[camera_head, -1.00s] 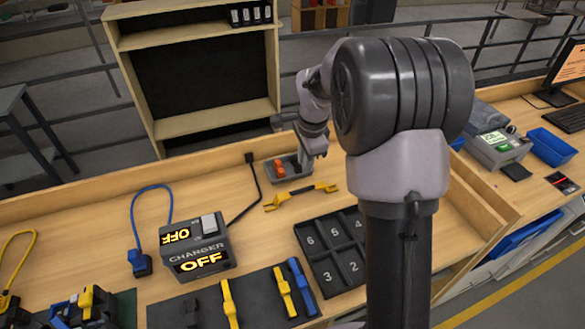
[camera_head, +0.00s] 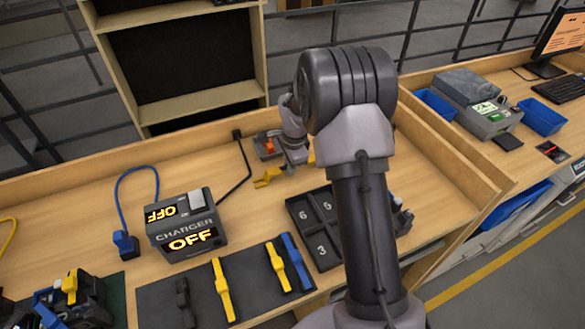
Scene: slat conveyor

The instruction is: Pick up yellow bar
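A bar with yellow ends (camera_head: 267,178) lies on the wooden bench behind the numbered tray. Its dark middle is mostly hidden behind my gripper, and a bit of its far yellow end shows to the right. My gripper (camera_head: 293,165) is over or beside the middle of this bar, pointing down. Its fingers are small and partly hidden, so I cannot tell whether they are open, or touching the bar. Two other yellow bar-shaped pieces, a larger one (camera_head: 223,290) and a smaller one (camera_head: 277,267), lie on a black mat (camera_head: 203,302) at the front.
The mat also holds a blue piece (camera_head: 297,262) and a dark piece (camera_head: 185,302). A charger box (camera_head: 187,225) reading OFF stands left of centre. A black numbered tray (camera_head: 303,212) is partly behind my arm. A grey holder with an orange part (camera_head: 268,147) sits behind the bar.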

